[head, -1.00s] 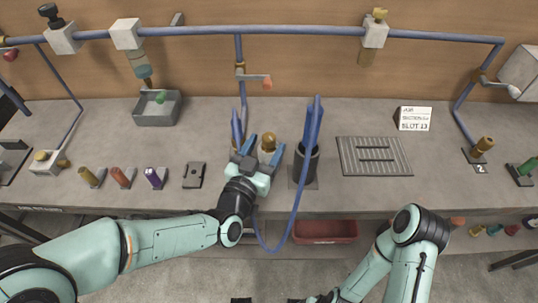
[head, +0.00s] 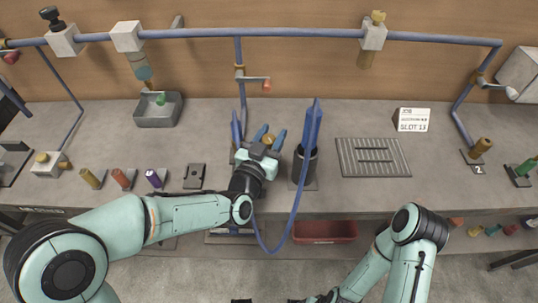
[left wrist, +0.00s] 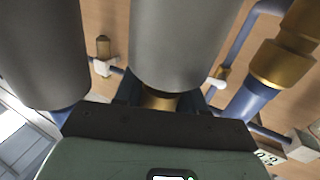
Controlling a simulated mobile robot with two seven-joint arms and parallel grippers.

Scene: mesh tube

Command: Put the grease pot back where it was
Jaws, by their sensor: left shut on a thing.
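My left gripper (head: 271,134) reaches over the bench from the front. Its blue fingers are shut on the grease pot, with the brass top (head: 269,141) showing between them; the gripper hides most of the body. In the left wrist view a large grey cylinder (left wrist: 180,40) with a brass neck (left wrist: 160,101) sits between the dark fingers. I cannot tell whether the pot rests on the bench or is lifted. My right arm is at the lower right, away from the bench top; its gripper is not clearly seen.
A dark holder (head: 304,168) with a blue hose (head: 296,205) stands just right of the gripper. A grey slotted plate (head: 350,166) lies further right, with a sign (head: 412,119) behind it. A grey tray (head: 152,117) is at back left. Blue pipes (head: 290,33) cross the back.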

